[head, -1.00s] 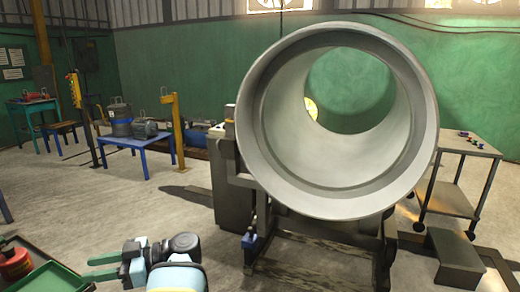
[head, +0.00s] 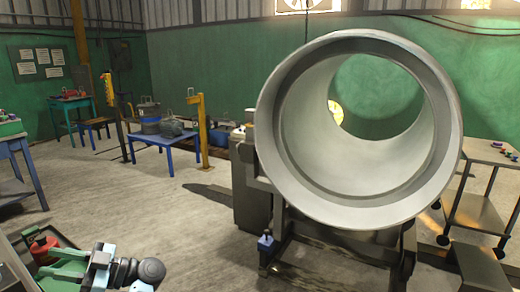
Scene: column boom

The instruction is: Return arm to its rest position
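My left gripper (head: 58,263) is low at the left of the head view. Its two green fingers point left with a gap between them, and nothing shows held. My grey wrist and part of the arm show just right of it, cut off by the bottom edge. The fingers are in front of a tray (head: 14,264) with a red can-like object (head: 42,250); I cannot tell whether they touch it. My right gripper is not in view.
A large hollow grey cylinder (head: 270,120) on a stand fills the right centre. A wheeled cart (head: 480,212) stands right of it. A blue table (head: 165,139), a yellow post (head: 201,130) and another blue table (head: 30,165) are at left. Open concrete floor lies between.

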